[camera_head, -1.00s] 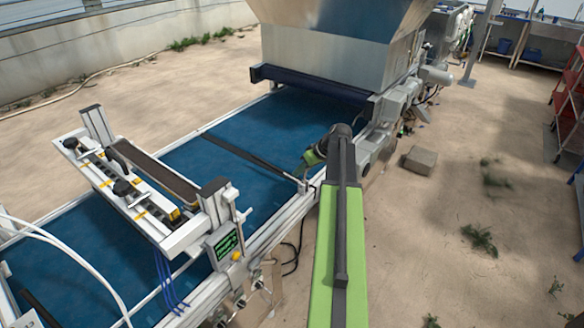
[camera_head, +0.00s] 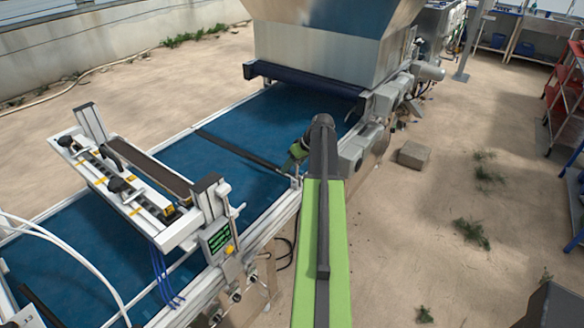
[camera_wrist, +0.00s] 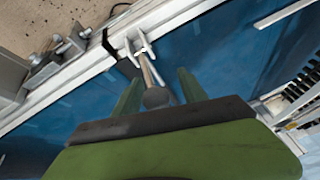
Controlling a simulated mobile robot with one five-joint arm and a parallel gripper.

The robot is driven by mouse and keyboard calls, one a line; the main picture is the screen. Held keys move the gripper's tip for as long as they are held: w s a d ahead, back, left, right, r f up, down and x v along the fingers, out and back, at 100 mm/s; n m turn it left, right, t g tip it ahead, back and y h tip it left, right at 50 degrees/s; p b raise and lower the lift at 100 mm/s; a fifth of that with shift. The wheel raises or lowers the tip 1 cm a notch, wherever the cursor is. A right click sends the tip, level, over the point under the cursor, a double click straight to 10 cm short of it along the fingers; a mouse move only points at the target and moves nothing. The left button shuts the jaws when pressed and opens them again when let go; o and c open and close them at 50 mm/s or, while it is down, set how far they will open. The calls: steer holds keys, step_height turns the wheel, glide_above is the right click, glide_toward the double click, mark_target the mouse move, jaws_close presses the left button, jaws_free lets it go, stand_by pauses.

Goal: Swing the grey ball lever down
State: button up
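The grey ball lever (camera_wrist: 157,97) is in the wrist view, a rod with a round grey ball end, fixed to a bracket on the conveyor's pale side rail. My gripper (camera_wrist: 159,77) is open, with one green finger on each side of the lever. The ball lies between the fingers, with a visible gap on both sides; I cannot tell its depth relative to them. In the head view, my gripper (camera_head: 296,157) is over the rail-side edge of the blue belt, and my arm partly hides the area around the lever.
The blue belt (camera_head: 235,133) runs beneath a metal hopper (camera_head: 330,55). A crossbar unit with black knobs (camera_head: 130,180) and a control box with a green display (camera_head: 217,240) stand to the left. A grey block (camera_head: 413,155) lies on open sandy ground at right.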

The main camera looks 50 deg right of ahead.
steer(key=shift+s+d, duration=0.15)
steer(key=p+v, duration=1.5)
steer(key=v, duration=0.2)
steer(key=shift+r, duration=0.25)
steer(key=shift+s+f, duration=0.1)
